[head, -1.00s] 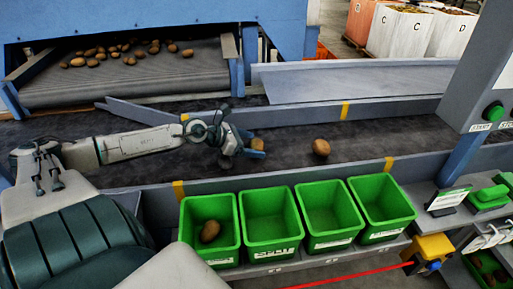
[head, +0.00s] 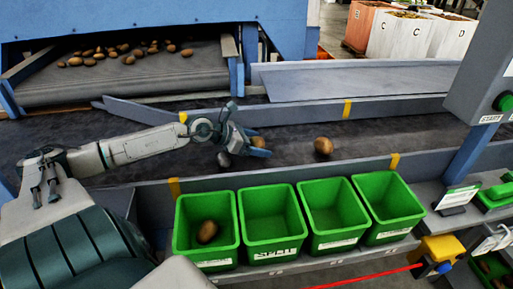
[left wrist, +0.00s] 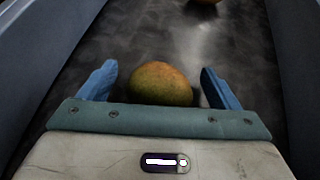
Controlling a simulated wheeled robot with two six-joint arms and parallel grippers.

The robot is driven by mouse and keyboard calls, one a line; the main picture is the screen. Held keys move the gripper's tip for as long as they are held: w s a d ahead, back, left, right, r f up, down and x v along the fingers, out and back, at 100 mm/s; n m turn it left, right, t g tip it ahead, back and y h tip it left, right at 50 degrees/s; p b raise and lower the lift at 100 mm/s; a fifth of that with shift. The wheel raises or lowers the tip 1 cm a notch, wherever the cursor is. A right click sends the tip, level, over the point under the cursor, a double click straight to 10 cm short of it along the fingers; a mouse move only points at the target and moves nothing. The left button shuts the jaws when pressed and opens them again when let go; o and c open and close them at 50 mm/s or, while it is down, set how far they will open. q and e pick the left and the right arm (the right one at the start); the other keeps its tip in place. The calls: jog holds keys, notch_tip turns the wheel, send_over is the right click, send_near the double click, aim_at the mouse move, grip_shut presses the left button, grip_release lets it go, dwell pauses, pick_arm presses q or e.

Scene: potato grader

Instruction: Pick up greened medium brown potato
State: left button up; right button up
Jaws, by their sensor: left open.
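The greened medium brown potato (left wrist: 161,84) lies on the dark belt, brown with a green tint, between the two blue fingers of my left gripper (left wrist: 160,86) in the left wrist view. The fingers are open, with a gap on each side of it. In the head view my left gripper (head: 247,146) is low over the belt, and the potato (head: 258,142) is partly hidden by the fingers. A second brown potato (head: 323,147) lies on the belt to the right, apart from the gripper; part of it shows at the top of the left wrist view (left wrist: 205,1).
Several green bins stand along the front; the leftmost bin (head: 180,238) holds one potato (head: 207,231). A grey rail (head: 290,177) with yellow marks runs between belt and bins. Several potatoes lie on the feed conveyor (head: 130,86) at the back left. The belt further right is clear.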

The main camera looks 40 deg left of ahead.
aim_at(256, 139)
pick_arm(q)
jog(key=c, duration=1.1)
jog(key=shift+r, duration=0.15)
jog(key=shift+r, duration=0.2)
notch_tip(256, 139, up, 5)
jog(key=shift+a+r+p, duration=0.1)
jog(key=shift+r+p, duration=0.05)
jog(key=shift+p, duration=0.75)
notch_tip(256, 139, up, 4)
jog(key=p, duration=0.2)
jog(key=shift+p, duration=0.4)
pick_arm(e)
jog(key=s+d+f, duration=0.1)
jog(key=s+f, duration=0.7)
jog(key=f, duration=0.2)
jog(key=shift+s+d+f, duration=0.3)
jog(key=shift+s+f, duration=0.05)
jog(key=shift+s, duration=0.05)
